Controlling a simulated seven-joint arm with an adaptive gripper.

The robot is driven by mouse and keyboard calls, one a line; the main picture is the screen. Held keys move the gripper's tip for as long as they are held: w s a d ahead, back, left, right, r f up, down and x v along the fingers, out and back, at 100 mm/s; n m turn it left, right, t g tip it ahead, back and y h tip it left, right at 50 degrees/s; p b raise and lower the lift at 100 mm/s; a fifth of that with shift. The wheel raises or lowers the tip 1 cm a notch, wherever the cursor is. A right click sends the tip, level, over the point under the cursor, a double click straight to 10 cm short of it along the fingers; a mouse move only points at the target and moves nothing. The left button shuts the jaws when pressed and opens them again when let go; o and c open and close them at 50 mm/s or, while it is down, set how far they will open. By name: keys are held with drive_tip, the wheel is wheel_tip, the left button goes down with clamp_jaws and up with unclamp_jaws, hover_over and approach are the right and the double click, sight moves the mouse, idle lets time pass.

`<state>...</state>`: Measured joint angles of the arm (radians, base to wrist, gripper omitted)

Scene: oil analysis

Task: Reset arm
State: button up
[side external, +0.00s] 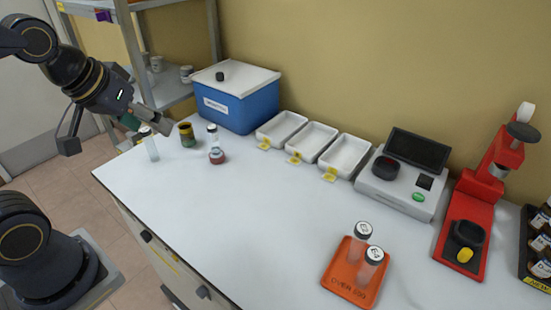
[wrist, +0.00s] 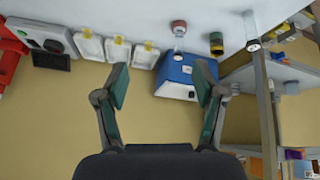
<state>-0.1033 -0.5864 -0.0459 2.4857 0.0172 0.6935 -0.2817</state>
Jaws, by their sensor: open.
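My gripper (side external: 146,118) is open and empty, raised over the far-left end of the white bench (side external: 190,205). In the wrist view its two teal-padded fingers stand wide apart (wrist: 163,80) with nothing between them. A clear vial with a white cap (side external: 151,147) stands just below the fingers in the side view; it appears apart from them, though depth is hard to judge. In the wrist view, the blue box (wrist: 178,70) and the yellowish wall show beyond the fingers.
A dark yellow-banded jar (side external: 187,135), a clear vial (side external: 212,136) and a red-brown jar (side external: 217,156) stand nearby. A shelf rack (side external: 133,45) is behind. White trays (side external: 313,141), a scale (side external: 398,192), a red press (side external: 485,190) and an orange tray (side external: 340,285) with two vials stand right. The bench's middle is clear.

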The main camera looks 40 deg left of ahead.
drive_tip(key=s+m, duration=0.1)
drive_tip(key=s+d+m, duration=0.1)
drive_tip(key=s, duration=0.1)
drive_tip(key=s+r+m, duration=0.1)
drive_tip(key=shift+s+d+m+g+h, duration=0.3)
drive_tip(key=shift+s+d+m+h, duration=0.1)
idle(0.9)
